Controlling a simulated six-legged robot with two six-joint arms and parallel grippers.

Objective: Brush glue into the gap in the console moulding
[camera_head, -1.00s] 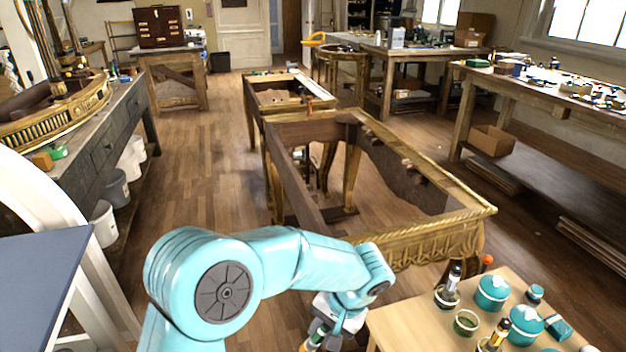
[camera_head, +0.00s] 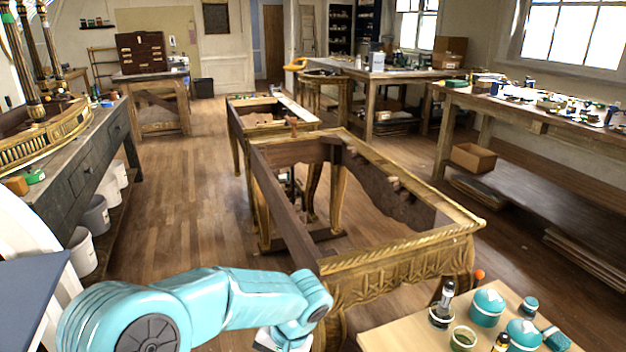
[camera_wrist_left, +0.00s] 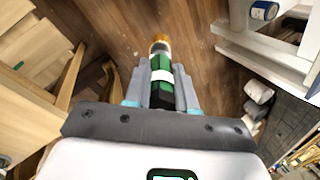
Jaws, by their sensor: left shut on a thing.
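The gilt console frame (camera_head: 400,262) stands without a top in the middle of the head view, its carved front rail facing me. I cannot make out the gap in its moulding. In the left wrist view my left gripper (camera_wrist_left: 161,72) is shut on a slim round brush (camera_wrist_left: 161,62) with green, white and dark bands and an orange-brown end. The brush points away over the wooden floor, with nothing visible touching its end. In the head view my left arm lies in front of the console, its gripper cut off by the bottom edge. My right gripper does not show.
A small light-wood table (camera_head: 392,335) at the lower right carries teal-lidded pots (camera_head: 487,307), a dark bottle (camera_head: 442,303) and an open green jar (camera_head: 463,338). A grey bench (camera_head: 84,165) runs along the left. Floor (camera_head: 190,215) left of the console is clear.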

